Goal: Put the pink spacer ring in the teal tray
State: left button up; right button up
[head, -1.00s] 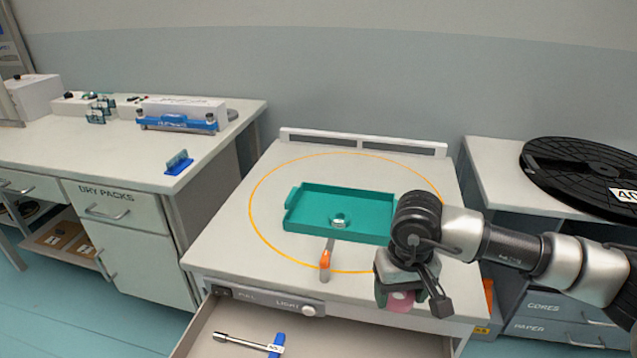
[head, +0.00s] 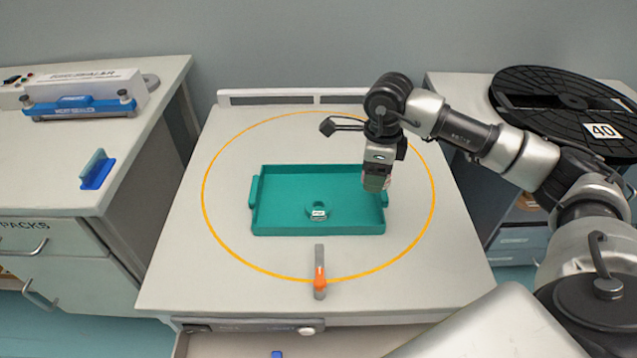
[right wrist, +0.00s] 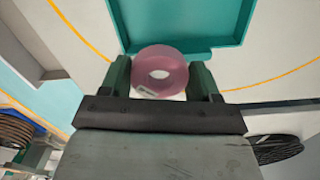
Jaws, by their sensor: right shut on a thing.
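The teal tray (head: 280,229) lies flat on the pale workbench, inside an orange circle. A small metallic round item (head: 318,212) sits in it. My right gripper (head: 376,188) is over the tray's right end, pointing down. In the right wrist view the gripper (right wrist: 160,80) is shut on the pink spacer ring (right wrist: 180,66), held between its two fingers. In the head view the ring is mostly hidden by the gripper. My left gripper is not in view.
An orange-and-grey tool (head: 320,276) lies on the bench (head: 240,280) in front of the tray. A black reel marked 40 (head: 560,105) lies on the right-hand cabinet. A blue-and-white sealer (head: 80,105) and a blue holder (head: 97,170) stand on the left counter.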

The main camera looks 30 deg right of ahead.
jog(key=d+r+m, duration=0.1)
jog(key=d+m, duration=0.4)
jog(key=m, duration=0.2)
jog(key=m+p, duration=0.1)
jog(key=m, duration=0.1)
send_over(342, 190)
notch_tip(342, 190, down, 7)
jog(key=shift+r, duration=0.2)
jog(key=shift+f, duration=2.05)
jog(key=shift+f, duration=0.1)
jog(key=o, duration=0.5)
jog(key=shift+f, duration=0.1)
jog(key=shift+c, duration=0.2)
jog(key=o, duration=0.5)
jog(key=shift+c, duration=0.2)
